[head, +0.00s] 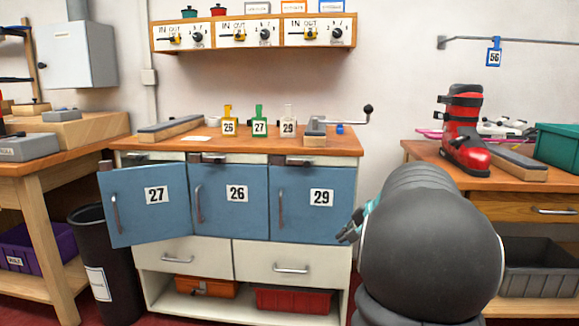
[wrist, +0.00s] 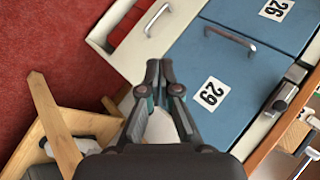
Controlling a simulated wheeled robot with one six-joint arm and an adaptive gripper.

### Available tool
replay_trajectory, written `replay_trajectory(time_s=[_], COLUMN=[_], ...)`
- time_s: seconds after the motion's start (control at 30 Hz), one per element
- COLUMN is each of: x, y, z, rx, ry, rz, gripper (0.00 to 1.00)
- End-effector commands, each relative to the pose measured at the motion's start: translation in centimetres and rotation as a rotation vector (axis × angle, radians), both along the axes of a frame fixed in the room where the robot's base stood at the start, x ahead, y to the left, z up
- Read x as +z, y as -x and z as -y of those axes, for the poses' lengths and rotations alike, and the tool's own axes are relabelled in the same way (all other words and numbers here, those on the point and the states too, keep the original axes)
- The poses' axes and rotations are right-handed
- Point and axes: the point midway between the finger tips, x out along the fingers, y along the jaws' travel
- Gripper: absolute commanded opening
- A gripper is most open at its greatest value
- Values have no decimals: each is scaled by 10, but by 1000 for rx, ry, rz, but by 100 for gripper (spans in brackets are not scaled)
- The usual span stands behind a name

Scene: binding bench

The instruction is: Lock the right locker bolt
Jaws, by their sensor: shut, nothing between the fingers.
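The right locker door, a blue door numbered 29 (head: 312,222), looks closed, with a vertical metal handle on its left side. Its bolt (head: 299,161) is a small dark and metal piece on the strip above the door, under the bench top. In the wrist view the bolt (wrist: 287,93) lies at the right, beyond the door's top edge; I cannot tell its position. My gripper (head: 350,232) is shut and empty near the door's lower right corner. In the wrist view my gripper (wrist: 160,64) is in front of door 29 (wrist: 190,85), apart from the bolt.
Door 26 (head: 222,212) looks closed; door 27 (head: 135,207) stands ajar at the left. White drawers (head: 265,262) sit below. Numbered tags, a grey block and a crank lever (head: 345,120) stand on the bench top (head: 240,143). A right-hand table (head: 520,180) holds a red boot.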

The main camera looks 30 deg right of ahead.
Motion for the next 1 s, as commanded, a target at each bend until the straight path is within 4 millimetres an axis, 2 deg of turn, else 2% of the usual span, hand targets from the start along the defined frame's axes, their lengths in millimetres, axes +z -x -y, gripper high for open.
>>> replay_trajectory(time_s=[0.03, 0.1, 0.2, 0.3, 0.4, 0.5, 0.63, 1.0], x=[6, 23, 55, 94, 136, 159, 167, 166], y=[-7, -18, -35, -53, -63, -67, -68, -68], z=[27, 57, 87, 98, 99, 98, 96, 95], rx=[-41, -81, -113, -110, -99, -88, -75, -67], ry=[-24, -54, -77, -87, -80, -82, -83, -72], rz=[55, 147, 281, 406, 515, 583, 619, 616], gripper=[0, 0, 0, 0, 0, 0, 0, 0])
